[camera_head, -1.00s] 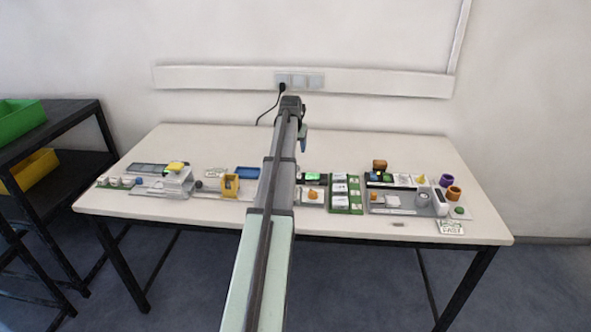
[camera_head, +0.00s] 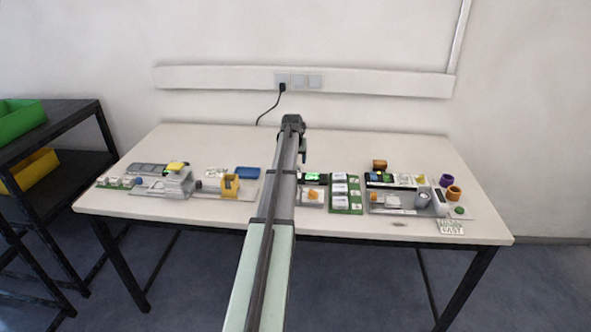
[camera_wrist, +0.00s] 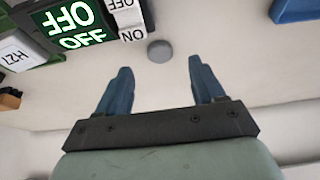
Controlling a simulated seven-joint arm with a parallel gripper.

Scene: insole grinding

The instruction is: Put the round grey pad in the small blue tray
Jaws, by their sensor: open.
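The round grey pad (camera_wrist: 159,50) lies flat on the white table in the wrist view, just beyond the gap between my fingertips and apart from them. My gripper (camera_wrist: 160,66) has two blue fingers spread open with nothing between them. In the head view my gripper (camera_head: 302,156) is over the middle of the table, and my arm seems to hide the pad. The small blue tray (camera_head: 247,173) is left of my arm in the head view. Part of it shows at the upper right of the wrist view (camera_wrist: 297,10).
A black device with a green lit display (camera_wrist: 75,22) and white switches (camera_wrist: 126,17) stands close to the pad. A yellow bracket (camera_head: 230,185) stands in front of the tray. A green board with white cards (camera_head: 346,194) is to the right. The back of the table is clear.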

